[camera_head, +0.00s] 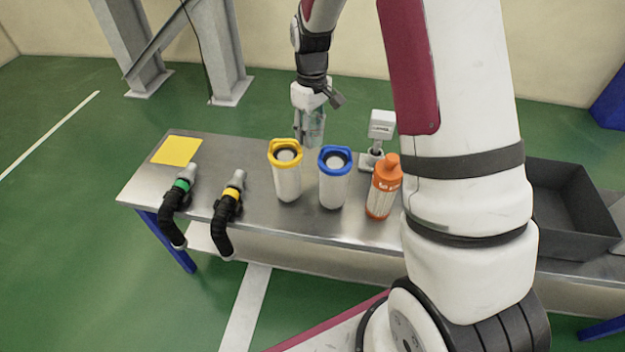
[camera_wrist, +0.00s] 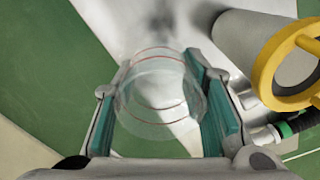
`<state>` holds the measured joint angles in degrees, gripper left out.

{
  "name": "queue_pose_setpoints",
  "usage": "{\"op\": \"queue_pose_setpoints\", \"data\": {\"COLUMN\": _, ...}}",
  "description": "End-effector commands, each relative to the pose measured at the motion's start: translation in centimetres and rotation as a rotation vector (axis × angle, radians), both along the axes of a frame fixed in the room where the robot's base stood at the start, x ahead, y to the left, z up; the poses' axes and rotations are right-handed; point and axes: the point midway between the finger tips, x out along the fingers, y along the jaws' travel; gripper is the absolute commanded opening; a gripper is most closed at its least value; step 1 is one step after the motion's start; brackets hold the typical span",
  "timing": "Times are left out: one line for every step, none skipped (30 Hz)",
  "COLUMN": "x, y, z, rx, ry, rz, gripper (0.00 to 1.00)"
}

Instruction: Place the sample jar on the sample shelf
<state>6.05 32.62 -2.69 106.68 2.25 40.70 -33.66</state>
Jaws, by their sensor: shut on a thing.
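The sample jar (camera_wrist: 160,95) is clear, with thin reddish rings, and sits between the two teal-padded fingers of my gripper (camera_wrist: 165,110) in the wrist view. My gripper is shut on it. In the head view my gripper (camera_head: 311,130) points down near the table's back edge, behind the yellow-topped canister. The jar is hard to separate from the fingers there. I cannot tell which surface is the sample shelf; none is clearly marked.
The metal table (camera_head: 240,220) holds a yellow-topped canister (camera_head: 288,180), blue-topped canister (camera_head: 333,185), orange bottle (camera_head: 381,195), small white device (camera_head: 381,125), two black hose fittings (camera_head: 180,195) and a yellow square (camera_head: 177,151). A dark bin (camera_head: 570,220) stands at right.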

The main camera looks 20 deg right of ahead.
Motion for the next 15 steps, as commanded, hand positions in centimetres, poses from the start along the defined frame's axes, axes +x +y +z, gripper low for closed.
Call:
{"op": "queue_pose_setpoints", "data": {"x": -0.1, "y": 0.0, "z": -0.8, "rx": 0.001, "ry": 0.004, "rz": 0.0, "gripper": 0.11}}
{"op": "queue_pose_setpoints", "data": {"x": -0.1, "y": 0.0, "z": -1.2, "rx": 0.001, "ry": 0.004, "rz": 0.0, "gripper": 0.11}}
{"op": "queue_pose_setpoints", "data": {"x": -0.1, "y": 0.0, "z": -1.9, "rx": 0.001, "ry": 0.004, "rz": 0.0, "gripper": 0.11}}
{"op": "queue_pose_setpoints", "data": {"x": -0.1, "y": 0.0, "z": -2.4, "rx": 0.001, "ry": 0.004, "rz": 0.0, "gripper": 0.11}}
{"op": "queue_pose_setpoints", "data": {"x": -0.1, "y": 0.0, "z": -3.0, "rx": 0.0, "ry": 0.004, "rz": 0.0, "gripper": 0.11}}
{"op": "queue_pose_setpoints", "data": {"x": -0.1, "y": 0.0, "z": -3.6, "rx": 0.0, "ry": 0.004, "rz": 0.0, "gripper": 0.11}}
{"op": "queue_pose_setpoints", "data": {"x": -0.1, "y": 0.0, "z": -4.0, "rx": 0.001, "ry": 0.004, "rz": 0.0, "gripper": 0.11}}
{"op": "queue_pose_setpoints", "data": {"x": -0.1, "y": 0.0, "z": -4.3, "rx": 0.0, "ry": 0.002, "rz": 0.0, "gripper": 0.11}}
{"op": "queue_pose_setpoints", "data": {"x": -0.1, "y": 0.0, "z": -4.6, "rx": 0.0, "ry": 0.002, "rz": 0.0, "gripper": 0.11}}
{"op": "queue_pose_setpoints", "data": {"x": -0.1, "y": 0.0, "z": -4.8, "rx": 0.0, "ry": 0.002, "rz": 0.001, "gripper": 0.11}}
{"op": "queue_pose_setpoints", "data": {"x": -0.1, "y": 0.0, "z": -5.1, "rx": 0.0, "ry": 0.002, "rz": 0.001, "gripper": 0.11}}
{"op": "queue_pose_setpoints", "data": {"x": -0.1, "y": 0.0, "z": -5.4, "rx": 0.0, "ry": 0.002, "rz": 0.001, "gripper": 0.11}}
{"op": "queue_pose_setpoints", "data": {"x": -0.1, "y": 0.0, "z": -5.7, "rx": 0.0, "ry": 0.003, "rz": 0.001, "gripper": 0.11}}
{"op": "queue_pose_setpoints", "data": {"x": -0.1, "y": 0.0, "z": -6.1, "rx": 0.0, "ry": 0.003, "rz": 0.001, "gripper": 0.11}}
{"op": "queue_pose_setpoints", "data": {"x": -0.1, "y": 0.0, "z": -6.7, "rx": 0.0, "ry": 0.002, "rz": 0.001, "gripper": 0.11}}
